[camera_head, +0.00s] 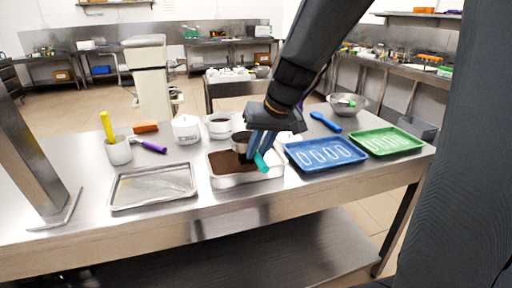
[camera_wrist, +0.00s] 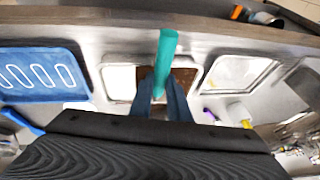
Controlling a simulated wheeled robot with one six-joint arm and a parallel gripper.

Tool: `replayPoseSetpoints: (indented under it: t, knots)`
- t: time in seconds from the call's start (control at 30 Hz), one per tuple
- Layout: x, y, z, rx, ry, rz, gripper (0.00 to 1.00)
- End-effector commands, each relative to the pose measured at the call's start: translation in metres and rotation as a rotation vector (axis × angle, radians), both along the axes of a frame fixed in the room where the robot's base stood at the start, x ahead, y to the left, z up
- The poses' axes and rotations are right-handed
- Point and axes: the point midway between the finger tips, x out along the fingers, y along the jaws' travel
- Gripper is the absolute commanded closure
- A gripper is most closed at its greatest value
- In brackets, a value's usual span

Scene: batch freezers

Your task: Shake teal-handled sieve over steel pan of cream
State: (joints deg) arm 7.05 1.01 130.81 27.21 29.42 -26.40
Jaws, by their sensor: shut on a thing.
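The teal-handled sieve (camera_head: 241,141) is held over the steel pan (camera_head: 234,181); its teal handle (camera_head: 261,163) points toward the front edge of the table. My gripper (camera_head: 259,146) is shut on the handle. In the wrist view the handle (camera_wrist: 166,55) sticks up from between my gripper's fingers (camera_wrist: 166,98). The pan's surface is mostly dark brown, with a pale part at the near right. In the wrist view the pan (camera_wrist: 119,82) shows white on the left and brown on the right. Part of the pan is hidden by the sieve and gripper.
A flat steel tray (camera_head: 152,187) lies left of the pan. A blue tray (camera_head: 325,154) and a green tray (camera_head: 386,141) lie to the right. White tubs (camera_head: 186,130), a cup with a yellow-handled tool (camera_head: 118,150) and a steel bowl (camera_head: 347,104) stand behind.

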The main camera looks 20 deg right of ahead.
Motion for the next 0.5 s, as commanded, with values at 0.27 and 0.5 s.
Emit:
replayPoseSetpoints:
  t: [0.27, 0.5]
  knots:
    - [-0.011, 0.000, 0.000, 0.000, -0.001, 0.000, 1.00]
    - [-0.010, -0.011, 0.000, 0.000, -0.002, -0.004, 1.00]
